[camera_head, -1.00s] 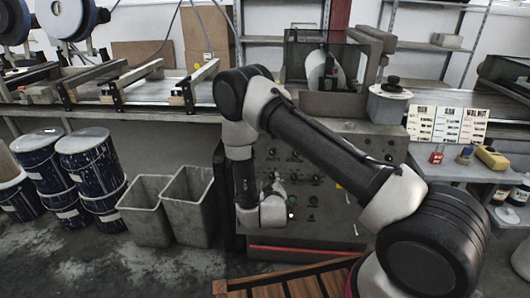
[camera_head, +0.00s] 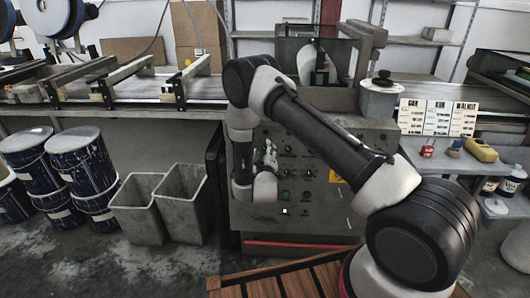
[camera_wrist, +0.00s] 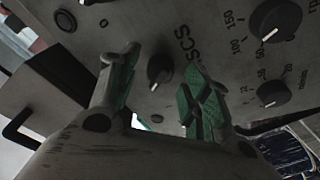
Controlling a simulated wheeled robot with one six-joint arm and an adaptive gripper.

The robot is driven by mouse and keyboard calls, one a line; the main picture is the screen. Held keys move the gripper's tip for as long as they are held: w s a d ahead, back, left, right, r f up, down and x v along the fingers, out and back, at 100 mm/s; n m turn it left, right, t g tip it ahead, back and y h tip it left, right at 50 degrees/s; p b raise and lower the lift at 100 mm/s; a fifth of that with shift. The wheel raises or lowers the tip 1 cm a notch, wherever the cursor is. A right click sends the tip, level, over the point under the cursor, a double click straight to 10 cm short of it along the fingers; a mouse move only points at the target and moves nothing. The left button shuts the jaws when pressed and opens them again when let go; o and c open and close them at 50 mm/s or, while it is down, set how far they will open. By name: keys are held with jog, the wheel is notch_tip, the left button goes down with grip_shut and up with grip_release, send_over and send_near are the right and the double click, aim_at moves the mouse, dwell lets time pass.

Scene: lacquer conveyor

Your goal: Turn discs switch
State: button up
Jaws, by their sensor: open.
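The discs switch (camera_wrist: 160,70) is a dark round knob with a white pointer line on the grey control panel. Lettering ending in "SCS" stands beside it in the wrist view. My gripper (camera_wrist: 163,64) is open, its green-padded fingers on either side of this knob in that view. I cannot tell whether either finger touches it. In the head view my gripper (camera_head: 270,155) is raised in front of the upper left of the control panel (camera_head: 312,215), and my arm hides part of the panel.
A round button (camera_wrist: 66,20) is at the upper left. Two grey bins (camera_head: 183,200) stand left of the panel, and a wooden slatted pallet (camera_head: 285,283) lies below.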

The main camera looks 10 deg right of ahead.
jog(key=c, duration=1)
jog(key=shift+m, duration=0.4)
jog(key=m+h, duration=0.1)
jog(key=m, duration=0.2)
jog(key=m+h, duration=0.1)
jog(key=m, duration=0.2)
jog(key=shift+a, duration=0.1)
jog(key=m+g+h, duration=0.1)
jog(key=m, duration=0.6)
jog(key=shift+m+h, duration=0.3)
jog(key=shift+c, duration=0.2)
jog(key=o, duration=1)
